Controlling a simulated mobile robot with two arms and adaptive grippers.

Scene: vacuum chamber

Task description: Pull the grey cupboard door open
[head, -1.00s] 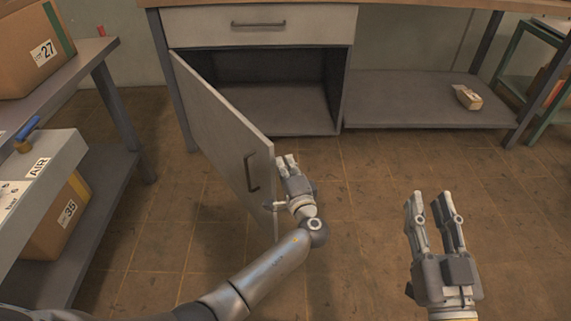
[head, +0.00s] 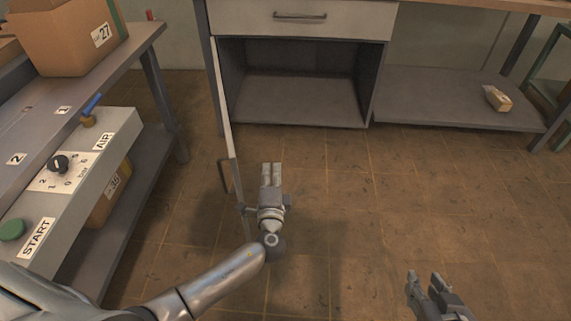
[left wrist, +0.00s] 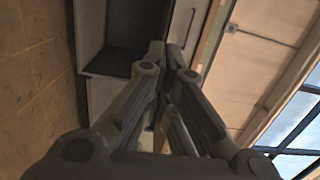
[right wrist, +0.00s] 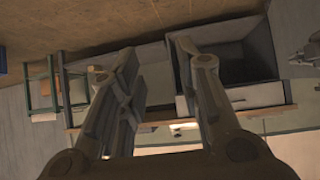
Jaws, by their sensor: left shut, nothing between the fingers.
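The grey cupboard door (head: 226,115) stands wide open, hinged at the cupboard's left side and seen almost edge-on in the head view. Its dark handle (head: 223,176) sticks out on the door's left face. My left gripper (head: 271,168) is to the right of the door, on its inner side, shut and empty. Whether its side or wrist touches the door is unclear. The fingers also show closed together in the left wrist view (left wrist: 172,55). My right gripper (head: 424,276) is open and empty, low at the right; its spread fingers show in the right wrist view (right wrist: 155,55).
The cupboard interior (head: 297,90) is open and looks empty, below a closed drawer (head: 340,18). A bench with boxes and a control panel (head: 65,170) stands at the left. A small block (head: 498,98) lies on the lower shelf at right. The middle floor is clear.

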